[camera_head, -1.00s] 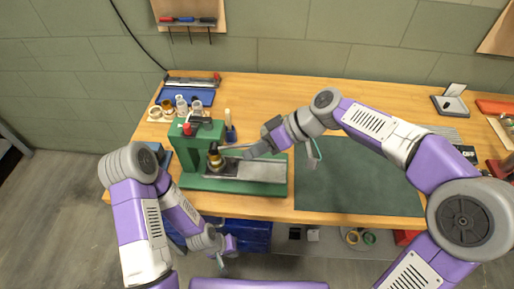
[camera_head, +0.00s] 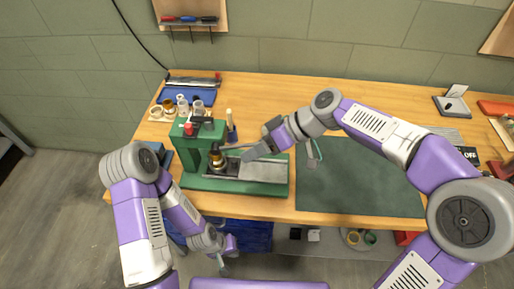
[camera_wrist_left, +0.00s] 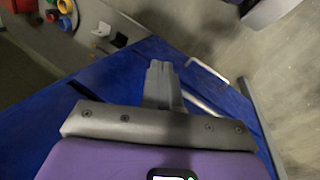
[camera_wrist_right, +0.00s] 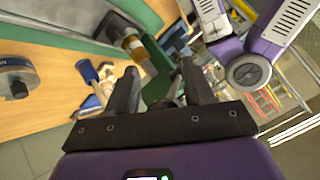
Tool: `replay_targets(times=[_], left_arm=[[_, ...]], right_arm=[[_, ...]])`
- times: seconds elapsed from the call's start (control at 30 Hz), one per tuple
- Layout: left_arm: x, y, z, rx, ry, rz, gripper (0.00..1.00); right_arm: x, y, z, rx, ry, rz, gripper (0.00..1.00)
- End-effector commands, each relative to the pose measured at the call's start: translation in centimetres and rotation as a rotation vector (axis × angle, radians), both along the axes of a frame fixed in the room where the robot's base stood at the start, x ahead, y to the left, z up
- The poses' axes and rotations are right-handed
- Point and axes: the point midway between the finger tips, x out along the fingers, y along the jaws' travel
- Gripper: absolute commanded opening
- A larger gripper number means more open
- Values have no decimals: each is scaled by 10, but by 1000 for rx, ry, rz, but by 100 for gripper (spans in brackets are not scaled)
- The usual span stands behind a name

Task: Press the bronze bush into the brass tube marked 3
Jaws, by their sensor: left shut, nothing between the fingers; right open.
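A brass-coloured cylinder (camera_head: 217,160) stands under the black ram of the green press (camera_head: 187,152); it also shows in the right wrist view (camera_wrist_right: 131,42). I cannot make out a number on it or tell bush from tube there. Several small cups and tubes (camera_head: 182,104) stand at the back left of the bench, their marks too small to read. My right gripper (camera_head: 247,152) is open over the press bed, to the right of the brass cylinder and apart from it. My left gripper (camera_head: 223,264) is shut and empty, low in front of the bench; its closed fingers show in the left wrist view (camera_wrist_left: 160,84).
A dark green mat (camera_head: 350,185) covers the bench right of the press and looks mostly clear. A blue tray (camera_head: 190,92) lies behind the cups. A blue bin (camera_head: 250,237) is under the bench, near my left gripper. A wooden-handled tool (camera_head: 229,120) stands behind the press.

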Motion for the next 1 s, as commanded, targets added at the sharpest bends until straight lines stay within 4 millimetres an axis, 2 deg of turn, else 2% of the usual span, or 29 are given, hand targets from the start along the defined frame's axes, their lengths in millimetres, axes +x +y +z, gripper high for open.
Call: replay_targets(times=[0.17, 0.53, 0.9, 1.0], left_arm=[[0, 0, 3, 0, 0, 0, 0], [0, 0, 16, 0, 0, 0, 0], [0, 0, 17, 0, 0, 0, 0], [0, 0, 18, 0, 0, 0, 0]], right_arm=[[1, -8, 8, 1, -3, -3, 52], [3, -51, 45, 0, -1, -2, 52], [3, -57, 49, 0, 0, 0, 52], [3, -57, 50, 0, 0, 0, 37]])
